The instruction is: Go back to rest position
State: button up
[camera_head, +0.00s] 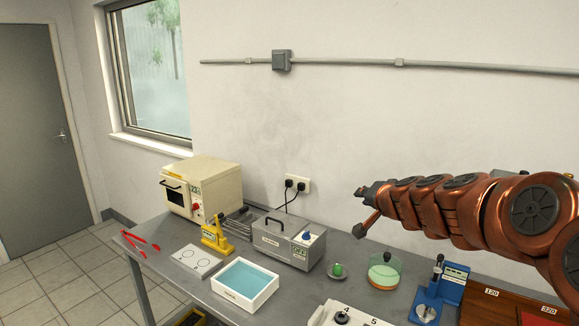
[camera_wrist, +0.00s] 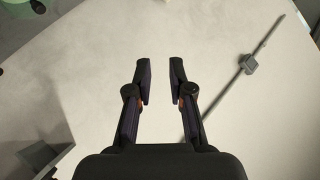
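My gripper shows in the wrist view (camera_wrist: 160,82) with its two dark fingers apart and nothing between them.
Below on the grey bench (camera_head: 180,285) stand a cream oven (camera_head: 200,185), a grey box with a handle (camera_head: 285,245), a white tray with blue liquid (camera_head: 245,280), a glass dish (camera_head: 384,272) and a blue stand (camera_head: 437,295). A conduit (camera_head: 350,61) runs along the wall above.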

jog(key=s+a+f+n+g+y, duration=0.1)
jog(key=s+a+f+n+g, duration=0.25)
jog(key=s+a, duration=0.45)
jog(key=s+a+f+n+g+y, duration=0.25)
jog(key=s+a+f+g, duration=0.2)
jog(key=s, duration=0.85)
jog(key=s+d+f+g+h, duration=0.2)
jog(key=s+d+f, duration=0.1)
jog(key=s, duration=0.6)
jog(key=s+d+f+g+h, duration=0.2)
jog(key=s+d+f, duration=0.1)
jog(key=s, duration=0.7)
jog(key=s+d+f+n+g+h, duration=0.1)
jog(key=s+d+f+g+h, duration=0.1)
jog(key=s, duration=0.7)
jog(key=d+f+g, duration=0.1)
jog(key=d+f, duration=0.1)
jog(key=d, duration=0.1)
jog(key=shift+s+d+b, duration=0.15)
jog(key=shift+b, duration=0.25)
jog(key=shift+f, duration=0.1)
